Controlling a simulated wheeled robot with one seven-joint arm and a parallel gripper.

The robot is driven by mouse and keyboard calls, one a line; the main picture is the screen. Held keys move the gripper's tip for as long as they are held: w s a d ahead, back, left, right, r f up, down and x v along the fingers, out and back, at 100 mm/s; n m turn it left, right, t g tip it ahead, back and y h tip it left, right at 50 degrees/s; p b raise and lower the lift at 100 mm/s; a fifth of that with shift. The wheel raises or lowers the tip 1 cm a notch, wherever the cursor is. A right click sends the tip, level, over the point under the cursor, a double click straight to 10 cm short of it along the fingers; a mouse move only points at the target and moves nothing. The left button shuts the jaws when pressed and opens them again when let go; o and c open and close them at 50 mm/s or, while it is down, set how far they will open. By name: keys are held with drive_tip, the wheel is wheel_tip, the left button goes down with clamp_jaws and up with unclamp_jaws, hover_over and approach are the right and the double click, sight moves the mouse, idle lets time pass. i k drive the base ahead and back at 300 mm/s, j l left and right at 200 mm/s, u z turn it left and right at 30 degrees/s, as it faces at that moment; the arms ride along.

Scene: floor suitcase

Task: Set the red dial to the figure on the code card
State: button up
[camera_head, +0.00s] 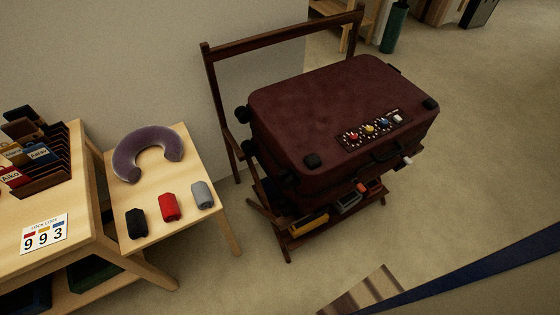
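The maroon suitcase (300,105) lies flat on a dark wooden rack. A dark lock panel on its top, near the front edge, carries a red dial (352,137), a yellow dial (369,129) and a blue dial (383,123). A pale piece (397,118) sits at the panel's right end. The red dial is leftmost; its setting is too small to read. The white code card (44,234) lies on the wooden desk at left. My gripper is not in view.
A small table (185,220) left of the suitcase holds a purple neck pillow (145,153) and black, red and grey rolled items. The rack's (283,245) lower shelf holds several small items. A blue strip (480,270) crosses the lower right. Floor right of the suitcase is clear.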

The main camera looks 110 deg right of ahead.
sight(352, 138)
drive_tip(key=j+z, duration=0.3)
drive_tip(key=z, duration=0.15)
drive_tip(key=j+z, duration=0.6)
drive_tip(key=z, duration=2.45)
drive_tip(key=l+z, duration=0.45)
drive_tip(key=k+l+u, duration=0.1)
drive_tip(key=l+u, duration=0.2)
drive_tip(key=l, duration=0.65)
drive_tip(key=i+l, duration=0.15)
drive_tip(key=i, duration=0.35)
drive_tip(key=i+l, duration=0.2)
drive_tip(key=i, duration=0.35)
drive_tip(key=i+u, duration=0.15)
drive_tip(key=u, duration=1.7)
